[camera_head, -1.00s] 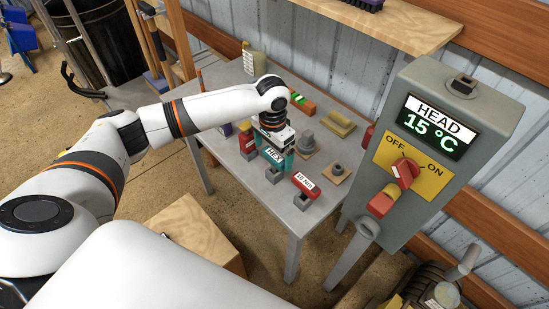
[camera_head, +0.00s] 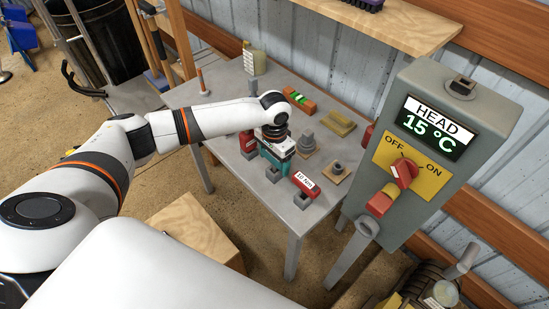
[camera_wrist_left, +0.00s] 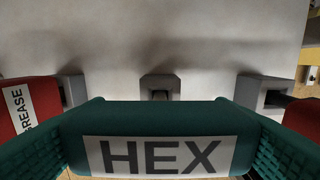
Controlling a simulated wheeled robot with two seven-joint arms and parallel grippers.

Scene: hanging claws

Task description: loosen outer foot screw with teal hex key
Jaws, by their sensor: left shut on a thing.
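The teal hex key (camera_head: 268,160) is a blocky handle on the grey table. My left gripper (camera_head: 277,150) is shut on it from above, hiding part of the handle. In the left wrist view its teal handle (camera_wrist_left: 150,118) fills the lower middle, with a white HEX label facing the camera. A grey square holder (camera_wrist_left: 160,86) stands just beyond it there. I cannot tell whether the key is seated or lifted clear. I cannot make out the outer foot screw. My right gripper is in neither view.
The 10 Nm red tool (camera_head: 306,182) and a red GREASE tool (camera_wrist_left: 28,108) flank the key closely. Round grey fittings (camera_head: 306,143) stand behind on the table (camera_head: 228,108). A grey HEAD control box (camera_head: 440,185) stands to the right.

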